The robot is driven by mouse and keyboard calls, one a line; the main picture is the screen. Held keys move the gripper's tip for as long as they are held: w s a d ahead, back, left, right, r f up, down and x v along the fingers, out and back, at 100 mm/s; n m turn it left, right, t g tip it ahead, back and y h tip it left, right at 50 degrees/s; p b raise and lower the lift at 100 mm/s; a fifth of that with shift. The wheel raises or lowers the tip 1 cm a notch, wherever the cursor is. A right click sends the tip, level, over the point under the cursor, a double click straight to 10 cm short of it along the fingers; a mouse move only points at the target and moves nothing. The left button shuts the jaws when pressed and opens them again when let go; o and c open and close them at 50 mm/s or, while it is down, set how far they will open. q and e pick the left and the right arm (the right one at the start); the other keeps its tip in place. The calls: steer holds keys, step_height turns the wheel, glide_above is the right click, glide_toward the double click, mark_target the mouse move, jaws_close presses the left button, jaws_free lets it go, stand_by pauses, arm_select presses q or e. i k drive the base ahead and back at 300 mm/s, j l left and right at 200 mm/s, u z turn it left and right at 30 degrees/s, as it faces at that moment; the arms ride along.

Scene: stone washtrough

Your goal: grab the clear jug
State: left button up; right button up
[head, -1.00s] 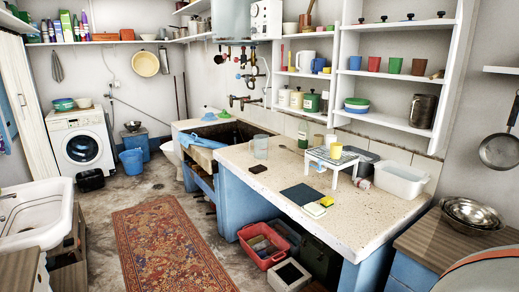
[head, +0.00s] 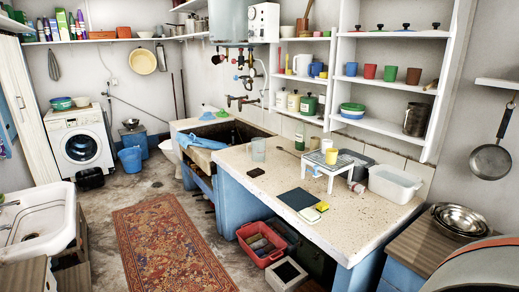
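The clear jug (head: 258,149) stands upright on the speckled stone counter (head: 275,182), near the counter's left end beside the sunken trough. Neither of my grippers shows in the head view.
A blue cloth (head: 203,144) hangs over the trough edge (head: 235,128). A patterned rug (head: 172,245) covers open floor.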

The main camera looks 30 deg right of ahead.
mark_target(258, 144)
steer(key=z, duration=1.25)
steer(key=i+l+u, duration=0.2)
steer(key=i, duration=0.2)
steer(key=i+u, duration=0.15)
steer(key=i, duration=0.3)
steer(key=i+j+u, duration=0.15)
steer(key=i+u, duration=0.3)
steer(key=i, duration=0.15)
steer(key=i+l+u, duration=0.1)
steer(key=i+u, duration=0.35)
steer(key=i, duration=0.95)
steer(key=i+j+z, duration=0.1)
steer(key=i, duration=0.9)
steer(key=i+j, duration=0.15)
steer(key=i, duration=0.8)
steer(key=z, duration=1.65)
